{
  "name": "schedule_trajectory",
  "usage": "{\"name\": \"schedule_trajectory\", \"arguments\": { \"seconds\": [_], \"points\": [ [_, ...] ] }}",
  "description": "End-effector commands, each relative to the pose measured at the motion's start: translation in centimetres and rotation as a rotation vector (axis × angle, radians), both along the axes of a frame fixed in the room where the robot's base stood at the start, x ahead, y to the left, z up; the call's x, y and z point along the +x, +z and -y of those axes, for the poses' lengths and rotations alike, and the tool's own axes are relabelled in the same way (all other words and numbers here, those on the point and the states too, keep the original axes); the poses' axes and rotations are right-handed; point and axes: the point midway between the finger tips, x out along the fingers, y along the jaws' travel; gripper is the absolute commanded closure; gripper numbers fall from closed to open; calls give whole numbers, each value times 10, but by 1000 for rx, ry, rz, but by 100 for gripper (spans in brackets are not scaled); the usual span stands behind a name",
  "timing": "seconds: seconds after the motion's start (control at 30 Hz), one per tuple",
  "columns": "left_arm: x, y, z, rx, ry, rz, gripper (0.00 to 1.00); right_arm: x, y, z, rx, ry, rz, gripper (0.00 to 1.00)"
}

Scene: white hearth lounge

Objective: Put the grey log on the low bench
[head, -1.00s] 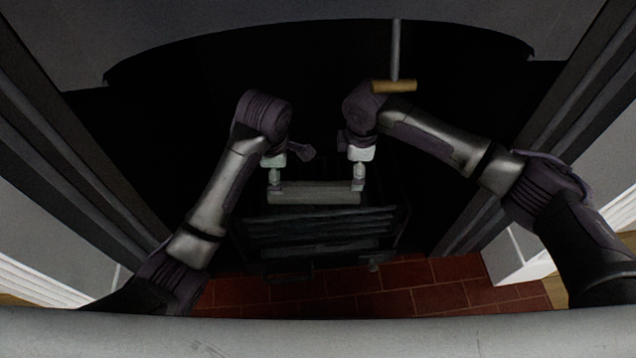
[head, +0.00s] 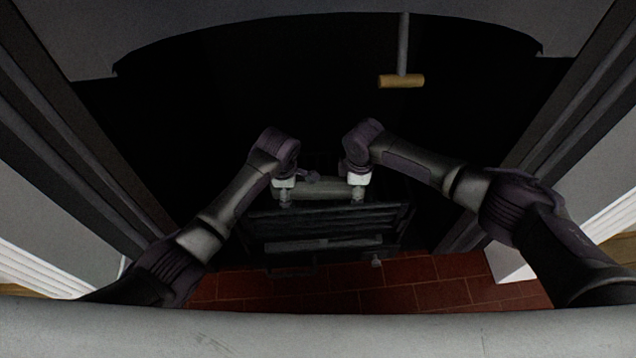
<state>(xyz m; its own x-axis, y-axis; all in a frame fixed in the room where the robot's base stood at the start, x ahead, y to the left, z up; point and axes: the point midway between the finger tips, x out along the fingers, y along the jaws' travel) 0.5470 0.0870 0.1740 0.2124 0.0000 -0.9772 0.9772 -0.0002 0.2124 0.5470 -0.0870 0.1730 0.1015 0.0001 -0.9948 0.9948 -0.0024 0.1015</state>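The grey log (head: 320,188) lies crosswise on top of a dark metal grate (head: 325,222) inside the fireplace. My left gripper (head: 285,198) points down at the log's left end. My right gripper (head: 357,194) points down at its right end. Both sets of fingers are at the log, but they are small and dark, and I cannot tell whether they are closed on it. The log's ends are partly hidden by the grippers. The low bench is not clearly in view.
A wooden handle on a metal rod (head: 402,81) hangs behind my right arm. Dark fireplace sides rise left and right of my arms. A red tile hearth (head: 350,298) lies in front of the grate.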

Motion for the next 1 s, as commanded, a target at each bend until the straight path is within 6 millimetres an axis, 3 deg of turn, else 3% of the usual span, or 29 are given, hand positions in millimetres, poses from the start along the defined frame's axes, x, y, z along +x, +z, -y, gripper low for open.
{"name": "schedule_trajectory", "arguments": {
  "seconds": [0.4, 0.9, 1.0],
  "points": [
    [1, -6, 0, 0, 0, 1, 5, 0, -5, 0, -1, 1, 0, 5],
    [1, -6, 0, 0, 0, -1, 88, 0, -5, 0, -1, 1, 0, 88],
    [1, -6, 0, 0, 0, -1, 100, 0, -5, 0, -1, 1, 0, 100]
  ]
}}
